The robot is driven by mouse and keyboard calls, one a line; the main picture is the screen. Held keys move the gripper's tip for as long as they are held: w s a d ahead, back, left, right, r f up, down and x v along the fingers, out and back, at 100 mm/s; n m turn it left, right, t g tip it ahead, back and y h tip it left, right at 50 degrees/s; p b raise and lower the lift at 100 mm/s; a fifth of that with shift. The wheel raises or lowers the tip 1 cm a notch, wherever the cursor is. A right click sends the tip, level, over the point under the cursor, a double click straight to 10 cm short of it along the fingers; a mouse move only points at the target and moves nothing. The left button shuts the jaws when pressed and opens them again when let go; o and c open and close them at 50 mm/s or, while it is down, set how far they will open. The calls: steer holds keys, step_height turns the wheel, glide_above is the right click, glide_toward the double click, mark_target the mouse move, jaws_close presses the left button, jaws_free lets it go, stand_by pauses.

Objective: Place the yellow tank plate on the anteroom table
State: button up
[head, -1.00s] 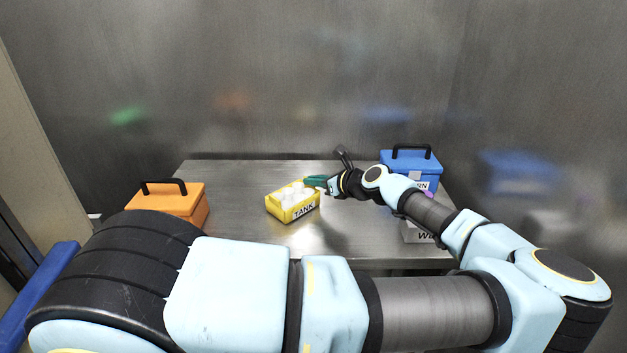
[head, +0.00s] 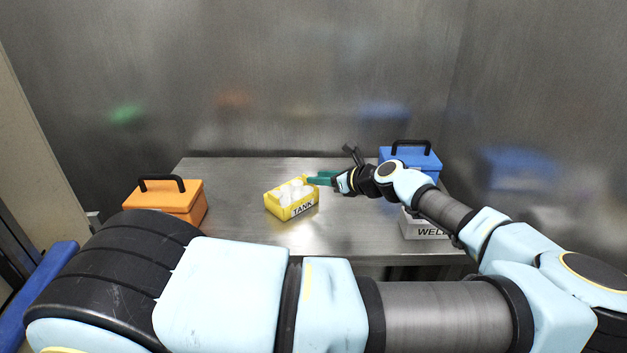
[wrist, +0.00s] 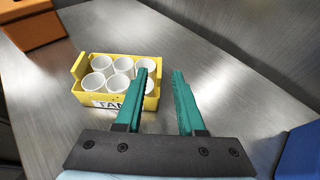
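The yellow tank plate (head: 291,200) is a yellow tray labelled TANK that holds several white cups. It stands upright on the metal table (head: 250,240), near the middle. The wrist view shows the same yellow tray (wrist: 155,102) left of and partly behind my left finger. My gripper (head: 312,181) is just right of the tray, its green fingers pointing left.
An orange box (head: 166,203) with a black handle stands at the table's left end. A blue box (head: 410,158) stands at the back right. A white tray labelled WELL (head: 428,232) is at the front right, partly behind my arm. The table between is clear.

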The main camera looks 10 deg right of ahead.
steer(key=b+v, duration=0.1)
steer(key=v, duration=0.7)
steer(key=shift+s+d, duration=0.15)
steer(key=shift+s, duration=0.1)
steer(key=shift+r, duration=0.1)
